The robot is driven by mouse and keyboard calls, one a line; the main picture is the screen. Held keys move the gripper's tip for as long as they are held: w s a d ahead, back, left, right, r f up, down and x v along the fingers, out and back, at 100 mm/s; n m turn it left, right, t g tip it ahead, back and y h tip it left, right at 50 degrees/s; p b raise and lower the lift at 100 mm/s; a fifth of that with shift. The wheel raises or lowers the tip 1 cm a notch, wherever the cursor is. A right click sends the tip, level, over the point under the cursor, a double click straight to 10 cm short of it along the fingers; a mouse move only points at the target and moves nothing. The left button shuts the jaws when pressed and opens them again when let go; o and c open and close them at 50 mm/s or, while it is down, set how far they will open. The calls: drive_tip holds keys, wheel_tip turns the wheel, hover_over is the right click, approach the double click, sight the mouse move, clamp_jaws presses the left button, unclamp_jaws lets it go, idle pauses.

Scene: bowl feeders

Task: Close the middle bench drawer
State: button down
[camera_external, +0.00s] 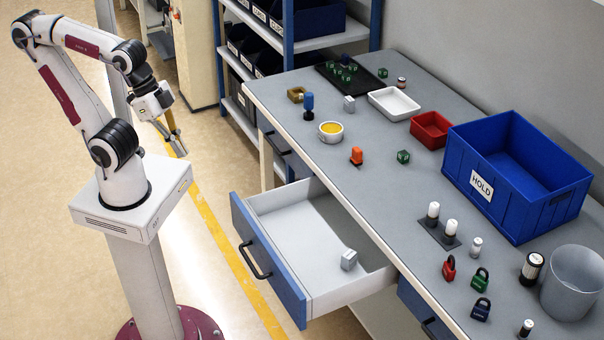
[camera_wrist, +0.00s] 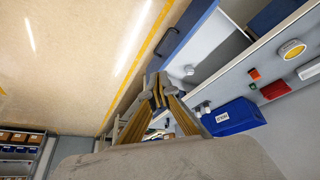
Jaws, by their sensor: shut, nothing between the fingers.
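The middle bench drawer (camera_external: 268,262) is pulled well out from the bench. It has a blue front with a black handle (camera_external: 254,261) and a light grey inside. My gripper (camera_external: 178,146) is shut and empty, in the air left of the bench and clear of the drawer. Its fingertips also show in the wrist view (camera_wrist: 156,88).
The grey bench top (camera_external: 385,205) holds a blue HOLD bin (camera_external: 520,175), a red tray (camera_external: 431,130), a white tray (camera_external: 393,103), a yellow-filled bowl (camera_external: 330,131) and several padlocks. A shelf rack stands behind. The floor before the drawer is free.

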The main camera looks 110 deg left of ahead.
drive_tip(key=w+d+f+m+g+y, duration=0.2)
drive_tip(key=w+d+f+m, duration=0.65)
drive_tip(key=w+f, duration=0.3)
drive_tip(key=w+d+f+m+g+y, duration=0.2)
drive_tip(key=w+d+f+m, duration=0.7)
drive_tip(key=f, duration=0.4)
drive_tip(key=w+d+f+m+t, duration=0.1)
drive_tip(key=w+d+m+t, duration=0.1)
drive_tip(key=w+m, duration=0.5)
drive_tip(key=shift+w+d+m+h, duration=0.3)
drive_tip(key=shift+w+d+m, duration=0.1)
drive_tip(key=shift+m, duration=0.55)
drive_tip(key=shift+a+f, duration=0.1)
